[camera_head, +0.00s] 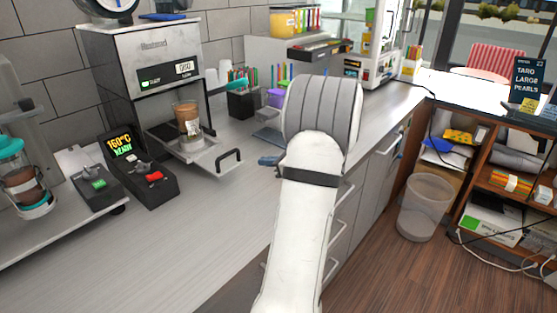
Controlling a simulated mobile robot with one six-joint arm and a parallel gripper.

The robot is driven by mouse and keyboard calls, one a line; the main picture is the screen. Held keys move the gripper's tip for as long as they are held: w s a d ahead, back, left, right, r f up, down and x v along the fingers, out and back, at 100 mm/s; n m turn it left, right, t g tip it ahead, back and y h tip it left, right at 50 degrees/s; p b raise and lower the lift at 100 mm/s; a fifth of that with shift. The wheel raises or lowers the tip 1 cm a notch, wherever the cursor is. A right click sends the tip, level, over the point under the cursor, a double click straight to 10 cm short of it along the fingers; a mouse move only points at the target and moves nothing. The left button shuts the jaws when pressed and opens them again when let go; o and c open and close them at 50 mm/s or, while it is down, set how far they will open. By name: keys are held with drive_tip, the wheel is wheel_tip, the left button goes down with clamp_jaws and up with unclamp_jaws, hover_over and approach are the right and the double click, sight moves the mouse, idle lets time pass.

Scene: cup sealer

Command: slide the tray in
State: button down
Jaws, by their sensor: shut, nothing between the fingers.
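The cup sealer (148,62) stands on the counter at the left, with a green-lit READY panel. Its tray (207,157) sticks out of the front, towards the lower right. A black handle (229,160) is on the tray's outer end. A clear cup with a brown drink (187,115) stands upright in the tray's holder. My gripper (265,161) is mostly hidden behind my white arm; a dark tip shows to the right of the handle, apart from it in the picture. It is shut and empty.
A control box with a red switch (153,177) sits on the counter left of the tray. A black straw holder (243,101) and white cups (212,78) stand behind. The counter front is clear. A bin (425,207) stands on the floor at right.

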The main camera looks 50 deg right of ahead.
sight(213, 139)
drive_tip(key=x, duration=0.4)
drive_tip(key=r+p+x, duration=0.1)
drive_tip(key=x, duration=0.1)
drive_tip(key=shift+w+a, duration=0.1)
drive_tip(key=shift+w, duration=0.4)
drive_tip(key=w, duration=1.6)
drive_tip(key=shift+w+b, duration=0.4)
drive_tip(key=shift+w, duration=0.3)
drive_tip(key=shift+w+r, duration=0.1)
drive_tip(key=shift+r, duration=0.15)
